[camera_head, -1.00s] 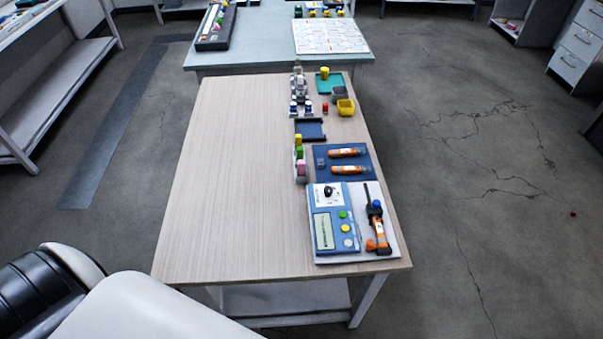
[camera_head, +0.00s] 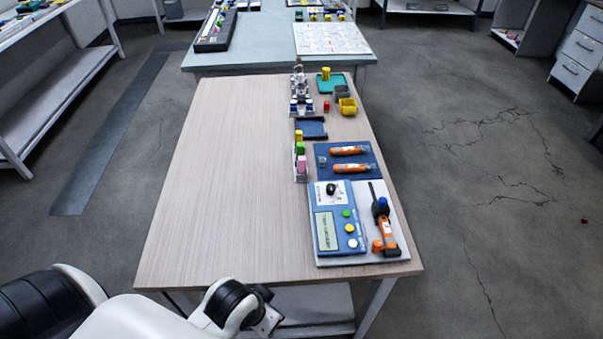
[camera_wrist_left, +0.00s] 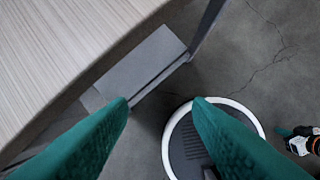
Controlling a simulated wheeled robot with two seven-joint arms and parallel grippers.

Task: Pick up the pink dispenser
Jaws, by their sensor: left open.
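The pink dispenser (camera_head: 301,164) stands at the near end of a narrow white holder on the wooden table, in front of a green one (camera_head: 300,148) and a yellow one (camera_head: 299,135). In the head view my left arm comes in at the bottom left, its wrist at the table's near edge, well short of the dispenser. In the left wrist view my left gripper (camera_wrist_left: 160,103) has its teal fingers apart with nothing between them. Part of what looks like my right gripper shows at that view's right edge, too small to judge. The dispenser is not in the wrist view.
A blue device (camera_head: 337,222) and an orange-black tool (camera_head: 385,227) lie right of and nearer than the holder. A blue mat (camera_head: 346,174) with two orange tubes is beside it. White bottles (camera_head: 300,106) stand behind. The table's left half (camera_head: 210,180) is clear.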

